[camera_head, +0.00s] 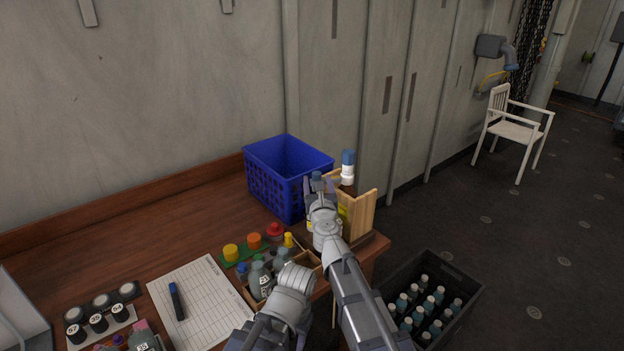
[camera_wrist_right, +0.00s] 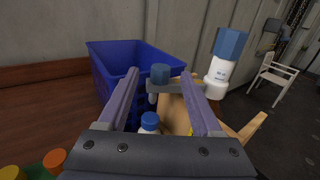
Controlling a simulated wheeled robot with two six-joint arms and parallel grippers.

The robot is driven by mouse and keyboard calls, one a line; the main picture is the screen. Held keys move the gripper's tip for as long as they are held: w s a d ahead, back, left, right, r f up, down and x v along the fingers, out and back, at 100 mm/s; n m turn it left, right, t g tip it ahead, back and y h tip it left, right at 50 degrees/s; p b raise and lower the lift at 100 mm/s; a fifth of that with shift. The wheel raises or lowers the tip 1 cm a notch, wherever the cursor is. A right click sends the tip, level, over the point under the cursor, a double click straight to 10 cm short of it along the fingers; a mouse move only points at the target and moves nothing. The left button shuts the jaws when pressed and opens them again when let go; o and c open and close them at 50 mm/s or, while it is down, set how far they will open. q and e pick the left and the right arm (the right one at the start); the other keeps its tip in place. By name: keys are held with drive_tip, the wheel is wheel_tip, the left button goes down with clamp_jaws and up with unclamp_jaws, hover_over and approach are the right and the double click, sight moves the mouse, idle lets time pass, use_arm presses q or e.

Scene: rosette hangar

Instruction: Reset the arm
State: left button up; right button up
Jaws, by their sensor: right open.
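My right gripper (camera_head: 318,185) is above the right end of the wooden table, in front of a blue crate (camera_head: 262,194) and beside a wooden holder (camera_head: 362,214). In the right wrist view its two fingers (camera_wrist_right: 160,78) are apart. A blue cap (camera_wrist_right: 160,73) on a grey part shows between the fingertips; I cannot tell whether they touch it. A white bottle with a blue cap (camera_head: 348,168) stands upright at the holder, right of the fingers. Another blue-capped bottle (camera_wrist_right: 149,122) shows lower between the fingers. My left gripper is not in view.
A box of bottles (camera_head: 262,280) and colored lids (camera_head: 254,241) sit near the table's front edge. A sheet with a marker (camera_head: 177,302) lies left. A black crate of bottles (camera_head: 466,310) is on the floor. A white chair (camera_head: 515,130) stands far right.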

drive_tip(key=shift+w+d, duration=0.1)
drive_tip(key=shift+s+n+y, duration=0.2)
drive_tip(key=shift+n+y, duration=0.1)
drive_tip(key=shift+n, duration=0.3)
drive_tip(key=s+a+f+n+g+y, duration=0.1)
drive_tip(key=s+f+n+g+y, duration=0.6)
drive_tip(key=n, duration=1.5)
drive_tip(key=s+d+f+n+g+h, duration=0.55)
drive_tip(key=s+d+f, duration=0.3)
drive_tip(key=s, duration=0.25)
drive_tip(key=s+d+f+n+g+h, duration=0.45)
drive_tip(key=s+d+f+n, duration=0.2)
drive_tip(key=s+d, duration=0.35)
drive_tip(key=s+a+n, duration=0.1)
drive_tip(key=s+a, duration=0.2)
drive_tip(key=a, duration=0.3)
drive_tip(key=s+a+r+n+g+p, duration=0.1)
drive_tip(key=s+a+n, duration=0.1)
drive_tip(key=s+a, duration=0.2)
drive_tip(key=shift+a, duration=0.95)
